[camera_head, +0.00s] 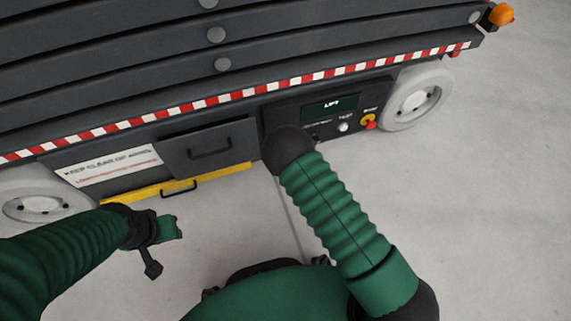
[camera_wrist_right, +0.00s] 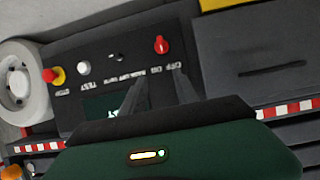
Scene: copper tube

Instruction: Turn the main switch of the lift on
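The red main switch (camera_wrist_right: 161,45) shows on the lift's dark control panel (camera_wrist_right: 105,50) in the right wrist view, which sees the panel upside down. OFF and ON lettering sits beside it; I cannot tell clearly which way the knob points. My right gripper (camera_wrist_right: 159,78) is open, its two fingers apart and empty, with the switch just past the tips. In the head view my right arm hides the switch and gripper; the panel's screen (camera_head: 330,108) reads LIFT.
A red stop button on yellow (camera_head: 368,122) and a white test button (camera_head: 343,127) sit on the panel's right part. A drawer with a handle (camera_head: 210,150) and a yellow strip (camera_head: 225,174) are left of it. Wheels (camera_head: 418,97) flank the base. Floor at right is clear.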

